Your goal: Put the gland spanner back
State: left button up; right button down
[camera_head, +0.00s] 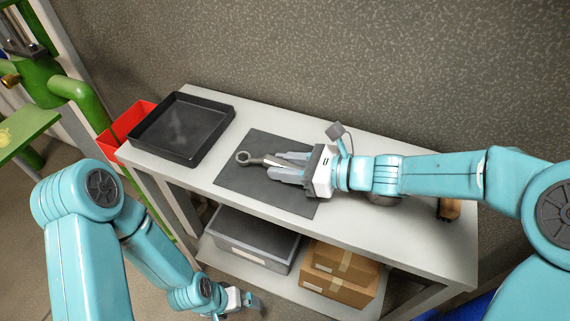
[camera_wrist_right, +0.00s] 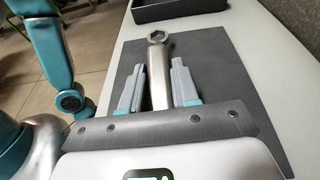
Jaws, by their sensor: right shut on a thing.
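The gland spanner (camera_head: 252,159) is a grey metal tool with a ring-shaped end; it also shows in the right wrist view (camera_wrist_right: 158,72). My right gripper (camera_head: 276,164) is shut on the spanner, whose ring end points away from the palm, past the fingertips. In the right wrist view the shaft runs between the two fingers. The spanner is over the dark grey mat (camera_head: 297,203) on the bench; whether it touches the mat is unclear. My left gripper (camera_head: 243,301) is low, in front of the bench, and I see nothing in it.
An empty black tray (camera_head: 182,158) stands on the bench, left of the mat. A red bin (camera_head: 122,128) is beyond the bench's left end. Green pipework (camera_head: 72,88) stands at left. The lower shelf holds a grey box (camera_head: 255,245) and cardboard boxes (camera_head: 340,275).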

jog(key=shift+f, duration=0.2)
jog(key=c, duration=0.8)
grip_release()
jog(key=shift+p+v, duration=0.4)
jog(key=shift+v, duration=2.6)
